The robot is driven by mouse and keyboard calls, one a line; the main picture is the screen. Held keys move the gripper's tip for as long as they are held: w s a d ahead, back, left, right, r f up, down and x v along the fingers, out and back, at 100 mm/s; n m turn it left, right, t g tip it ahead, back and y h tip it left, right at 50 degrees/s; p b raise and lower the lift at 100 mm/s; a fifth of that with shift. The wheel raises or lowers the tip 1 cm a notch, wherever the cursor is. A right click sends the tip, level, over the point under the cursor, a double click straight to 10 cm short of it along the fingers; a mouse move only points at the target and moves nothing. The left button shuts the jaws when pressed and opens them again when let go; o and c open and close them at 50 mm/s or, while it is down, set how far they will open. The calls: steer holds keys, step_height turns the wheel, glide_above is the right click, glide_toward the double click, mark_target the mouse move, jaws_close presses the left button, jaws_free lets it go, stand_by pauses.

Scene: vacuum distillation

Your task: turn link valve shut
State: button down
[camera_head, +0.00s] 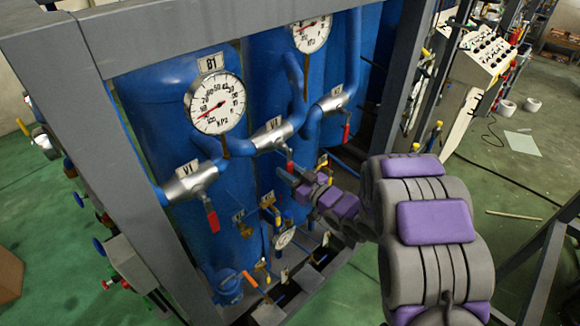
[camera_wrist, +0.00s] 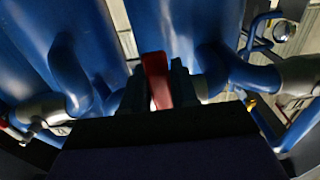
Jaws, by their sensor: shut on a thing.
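The middle silver valve (camera_head: 273,136) sits in the blue pipe run between two blue tanks in the head view. Its red handle (camera_head: 290,167) hangs down, partly hidden by my gripper (camera_head: 294,174). The wrist view shows the red handle (camera_wrist: 157,80) standing between the dark jaws of my gripper (camera_wrist: 158,95), which are shut on it. The label on this valve is too small to read surely. I cannot tell which valve is the link valve by its label.
Left valve V1 (camera_head: 190,182) has a hanging red handle, as does the right valve (camera_head: 333,102). Pressure gauge 81 (camera_head: 215,103) and a second gauge (camera_head: 312,33) stand above. Smaller valves and pipes lie below. A grey frame post (camera_head: 130,190) stands left; green floor is right.

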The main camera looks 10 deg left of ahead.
steer(key=shift+s+f, duration=0.15)
steer(key=shift+f, duration=0.1)
steer(key=c, duration=1)
jaws_free()
steer(key=shift+r, duration=0.15)
steer(key=shift+o, duration=0.2)
steer(key=p+v, duration=0.1)
steer(key=v, duration=1.6)
steer(key=shift+d, duration=0.2)
